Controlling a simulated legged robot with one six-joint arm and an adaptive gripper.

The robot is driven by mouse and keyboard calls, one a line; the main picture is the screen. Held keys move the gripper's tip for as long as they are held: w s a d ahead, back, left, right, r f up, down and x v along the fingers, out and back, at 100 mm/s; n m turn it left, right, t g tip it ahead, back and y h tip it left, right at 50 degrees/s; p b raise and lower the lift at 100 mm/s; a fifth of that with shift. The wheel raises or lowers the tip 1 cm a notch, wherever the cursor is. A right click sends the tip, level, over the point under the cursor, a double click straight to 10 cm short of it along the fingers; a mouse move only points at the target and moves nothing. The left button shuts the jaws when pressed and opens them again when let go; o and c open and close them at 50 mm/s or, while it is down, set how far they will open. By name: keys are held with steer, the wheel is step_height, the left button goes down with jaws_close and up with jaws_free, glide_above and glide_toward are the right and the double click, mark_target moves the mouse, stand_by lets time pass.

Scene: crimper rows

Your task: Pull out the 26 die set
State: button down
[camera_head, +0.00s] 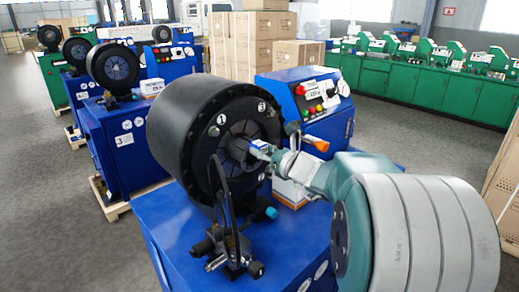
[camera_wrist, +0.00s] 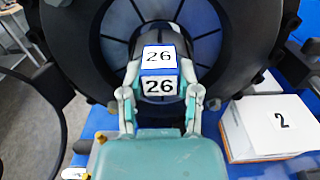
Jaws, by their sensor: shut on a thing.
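The 26 die set (camera_wrist: 159,58) is a blue block with white labels reading 26 on its top and near faces. My gripper (camera_wrist: 160,95) is shut on it, one finger on each side, in the wrist view. The block is in front of the central opening of the black round crimper head (camera_wrist: 95,40); I cannot tell how far it reaches inside. In the head view my gripper (camera_head: 268,153) is at the crimper head's (camera_head: 180,130) opening, and only a small part of the die set shows, mostly hidden by the fingers.
A white box (camera_wrist: 265,128) labelled 2 stands on the blue machine base to the right. A blue control panel (camera_head: 305,100) with buttons rises behind it. A black hose and valve fitting (camera_head: 230,250) are in front of the head. More crimpers stand at left.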

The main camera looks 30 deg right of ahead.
steer(key=shift+r+v, duration=0.1)
steer(key=shift+v, duration=0.7)
steer(key=shift+r+v, duration=0.15)
steer(key=shift+v, duration=0.7)
